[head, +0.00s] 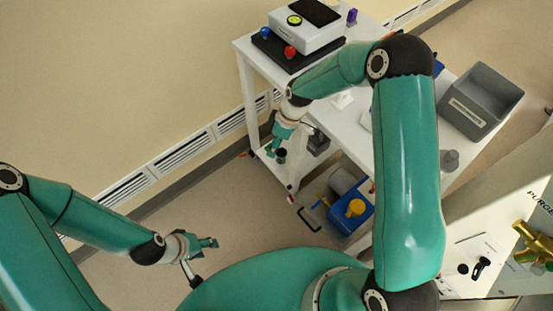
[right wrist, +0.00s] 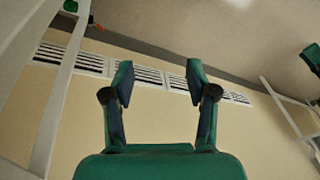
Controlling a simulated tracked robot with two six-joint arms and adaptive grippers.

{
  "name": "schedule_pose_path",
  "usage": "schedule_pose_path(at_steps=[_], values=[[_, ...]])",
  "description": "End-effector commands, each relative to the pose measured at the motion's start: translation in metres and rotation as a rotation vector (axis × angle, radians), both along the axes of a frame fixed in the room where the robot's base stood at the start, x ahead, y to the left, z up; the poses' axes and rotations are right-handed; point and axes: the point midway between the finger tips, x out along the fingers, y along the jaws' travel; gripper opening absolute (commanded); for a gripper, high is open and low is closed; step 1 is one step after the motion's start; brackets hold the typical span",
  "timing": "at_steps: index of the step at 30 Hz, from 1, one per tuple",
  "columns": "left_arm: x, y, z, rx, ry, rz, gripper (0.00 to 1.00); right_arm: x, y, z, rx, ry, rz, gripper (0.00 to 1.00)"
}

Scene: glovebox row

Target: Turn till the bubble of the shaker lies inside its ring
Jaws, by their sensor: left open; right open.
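The shaker (head: 305,32) is a white box with a black panel on a dark base, on the upper level of the white bench. A yellow-green round bubble level (head: 294,20) shows on its top; the bubble inside is too small to make out. A blue knob (head: 264,32) and a red knob (head: 290,52) sit at the base's near side. My left gripper (head: 205,262) is open and empty over the floor, well away from the shaker. My right gripper (head: 276,153) hangs below and in front of the shaker; its fingers are open and empty in the right wrist view (right wrist: 160,80).
A grey bin (head: 480,100) stands on the bench's right part. A blue container (head: 351,208) with a yellow item sits low under the bench. A purple item (head: 352,17) stands beside the shaker. Wall vents (head: 183,150) run along the left. Floor between my arms is clear.

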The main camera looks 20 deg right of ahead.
Motion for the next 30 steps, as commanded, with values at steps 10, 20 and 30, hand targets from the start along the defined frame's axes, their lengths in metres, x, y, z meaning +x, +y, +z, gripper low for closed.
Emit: schedule_pose_path(at_steps=[10, 20, 30], values=[[0.0, 0.0, 0.0, 0.0, 0.0, 0.0, 0.45, -0.035, 0.013, -0.028, 0.037, 0.051, -0.178, 0.57], [0.0, 0.0, -0.001, 0.0, 0.0, 0.0, 0.45, -0.039, 0.015, -0.03, 0.041, 0.056, -0.202, 0.57], [0.0, 0.0, -0.001, 0.0, 0.0, 0.0, 0.45, -0.039, 0.014, -0.03, 0.04, 0.055, -0.202, 0.57]])
